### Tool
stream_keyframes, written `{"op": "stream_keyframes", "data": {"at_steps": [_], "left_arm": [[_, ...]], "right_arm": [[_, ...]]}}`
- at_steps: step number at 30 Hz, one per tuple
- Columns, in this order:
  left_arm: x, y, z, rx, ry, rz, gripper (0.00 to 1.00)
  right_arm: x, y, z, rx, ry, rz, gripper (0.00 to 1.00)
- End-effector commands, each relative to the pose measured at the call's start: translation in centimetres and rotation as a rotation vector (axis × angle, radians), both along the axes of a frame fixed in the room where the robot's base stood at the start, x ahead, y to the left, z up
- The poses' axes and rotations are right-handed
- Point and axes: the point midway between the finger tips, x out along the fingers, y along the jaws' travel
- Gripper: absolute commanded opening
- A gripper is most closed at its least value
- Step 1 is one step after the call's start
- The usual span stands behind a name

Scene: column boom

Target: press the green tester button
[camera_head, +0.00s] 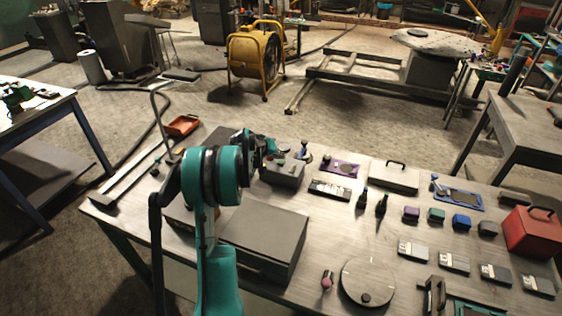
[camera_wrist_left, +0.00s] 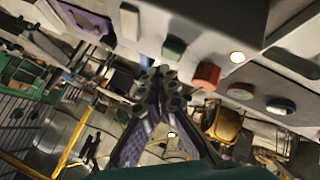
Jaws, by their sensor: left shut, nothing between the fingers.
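The tester is a grey box (camera_head: 283,174) at the far side of the table in the head view, partly behind my left arm. In the left wrist view its panel, seen tilted, carries a green button (camera_wrist_left: 174,47), a red button (camera_wrist_left: 207,76) and a small lit lamp (camera_wrist_left: 237,57). My left gripper (camera_head: 264,149) is at the tester's far left edge in the head view. In the left wrist view the closed, empty fingers (camera_wrist_left: 160,83) appear just below the green button; I cannot tell whether they touch it. My right gripper is not in view.
A dark grey case (camera_head: 263,243) lies nearer than the tester. An orange tray (camera_head: 183,125) is at the back left. Small blocks and a red box (camera_head: 531,234) are on the right.

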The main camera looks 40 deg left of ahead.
Motion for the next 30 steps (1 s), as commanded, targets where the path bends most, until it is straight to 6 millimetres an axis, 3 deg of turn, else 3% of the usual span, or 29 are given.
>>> {"op": "stream_keyframes", "data": {"at_steps": [11,24,30], "left_arm": [[0.0,0.0,0.4,0.000,0.000,0.000,0.00],[0.0,0.0,4.6,0.000,0.000,0.000,0.00],[0.0,0.0,5.1,0.000,0.000,0.000,0.00]], "right_arm": [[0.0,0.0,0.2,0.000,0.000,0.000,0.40],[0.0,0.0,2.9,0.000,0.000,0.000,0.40],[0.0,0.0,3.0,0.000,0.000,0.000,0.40]]}}
